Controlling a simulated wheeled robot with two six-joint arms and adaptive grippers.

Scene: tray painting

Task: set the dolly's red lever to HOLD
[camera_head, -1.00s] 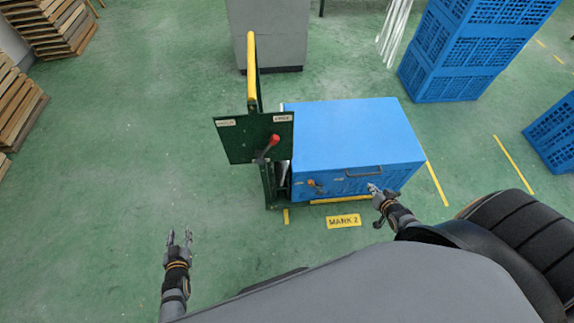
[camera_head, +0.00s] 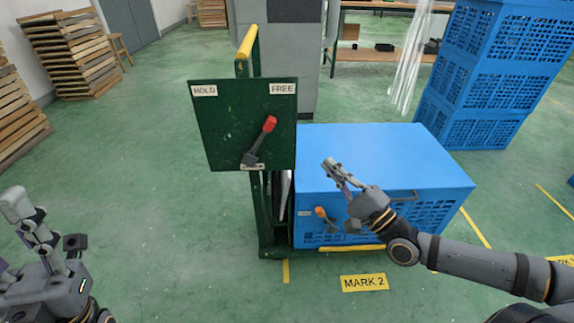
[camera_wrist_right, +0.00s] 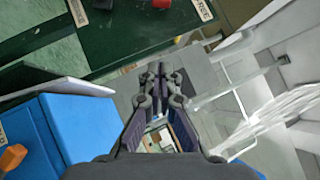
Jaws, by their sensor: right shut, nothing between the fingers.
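The dolly's dark green panel (camera_head: 225,130) stands upright, with a HOLD label (camera_head: 204,90) at its upper left and a FREE label (camera_head: 283,88) at its upper right. The red-knobbed lever (camera_head: 269,124) leans up and right, toward FREE. Its knob shows at the top edge of the right wrist view (camera_wrist_right: 161,3). My right gripper (camera_head: 331,166) is shut and empty, right of the panel and lower than the knob, apart from the lever; its closed tips show in the wrist view (camera_wrist_right: 154,70). My left gripper (camera_head: 45,222) is open and empty at the lower left.
A blue crate (camera_head: 390,150) with an orange-tipped handle (camera_head: 321,212) sits on the dolly, right of the panel, below my right gripper. A yellow bar (camera_head: 247,42) rises behind the panel. Blue crates (camera_head: 490,75) are stacked at the right. The floor left of the dolly is clear.

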